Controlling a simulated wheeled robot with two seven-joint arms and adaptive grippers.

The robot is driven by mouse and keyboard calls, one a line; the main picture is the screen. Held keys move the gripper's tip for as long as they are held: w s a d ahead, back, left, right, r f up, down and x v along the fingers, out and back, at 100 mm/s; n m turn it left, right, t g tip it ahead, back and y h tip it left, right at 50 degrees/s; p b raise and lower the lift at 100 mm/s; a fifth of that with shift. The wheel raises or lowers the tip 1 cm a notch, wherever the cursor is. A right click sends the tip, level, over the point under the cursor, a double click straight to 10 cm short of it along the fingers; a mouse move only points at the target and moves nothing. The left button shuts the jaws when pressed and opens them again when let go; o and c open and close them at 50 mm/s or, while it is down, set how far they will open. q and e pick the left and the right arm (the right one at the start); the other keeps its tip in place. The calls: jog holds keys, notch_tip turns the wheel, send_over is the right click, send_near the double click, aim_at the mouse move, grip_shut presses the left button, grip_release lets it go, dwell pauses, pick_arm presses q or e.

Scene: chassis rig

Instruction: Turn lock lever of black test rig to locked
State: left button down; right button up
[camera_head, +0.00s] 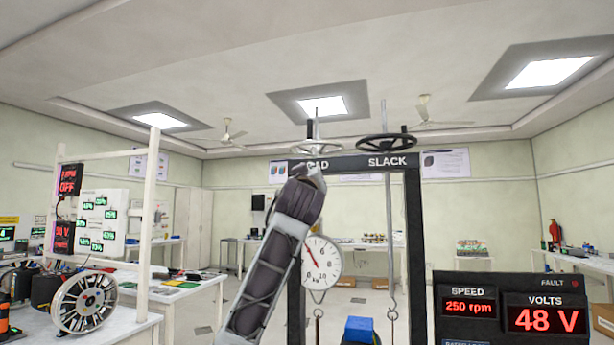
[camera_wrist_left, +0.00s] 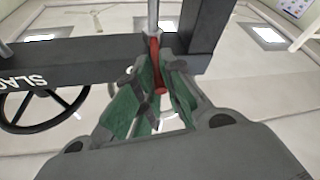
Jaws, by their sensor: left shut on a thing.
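The black test rig (camera_head: 413,230) stands ahead, with a top beam marked "SLACK" and a partly covered word ending in "AD". My left arm reaches up in front of its left post and covers part of the beam in the head view. In the left wrist view, the green-padded fingers of my left gripper (camera_wrist_left: 158,88) are closed around a red lever (camera_wrist_left: 154,48) below the black beam (camera_wrist_left: 85,62). A grey rod (camera_wrist_left: 153,15) shows above the lever. In the head view the lever and fingertips are hidden behind my arm. My right gripper is not in view.
Two handwheels, a grey one (camera_head: 317,149) and a black one (camera_head: 386,141), sit above the beam. A round dial (camera_head: 322,262) and hook hang under it, with a blue block (camera_head: 359,329) below. A display panel (camera_head: 511,309) reads 250 rpm and 48 V.

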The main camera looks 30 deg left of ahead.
pick_arm(q)
jog(key=shift+w+d+n+g+y+p, duration=0.35)
jog(key=shift+d+n+g+y, duration=0.4)
jog(key=shift+y, duration=0.65)
jog(key=shift+w+d+n+g+y+p, duration=0.25)
jog(key=shift+d+n+g+y+p, duration=0.2)
jog(key=shift+n+g+y, duration=0.8)
jog(key=shift+w+d+n+g+y+p, duration=0.3)
jog(key=shift+d+n+g+y, duration=0.35)
jog(key=shift+y, duration=0.9)
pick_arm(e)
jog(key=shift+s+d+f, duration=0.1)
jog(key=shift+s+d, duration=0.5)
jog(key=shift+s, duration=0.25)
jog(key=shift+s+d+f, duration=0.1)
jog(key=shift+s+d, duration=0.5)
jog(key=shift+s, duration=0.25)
pick_arm(q)
jog(key=shift+g, duration=0.35)
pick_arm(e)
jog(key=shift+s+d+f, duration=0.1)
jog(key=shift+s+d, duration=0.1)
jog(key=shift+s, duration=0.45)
pick_arm(q)
jog(key=c, duration=1.5)
grip_release()
jog(key=shift+w, duration=0.1)
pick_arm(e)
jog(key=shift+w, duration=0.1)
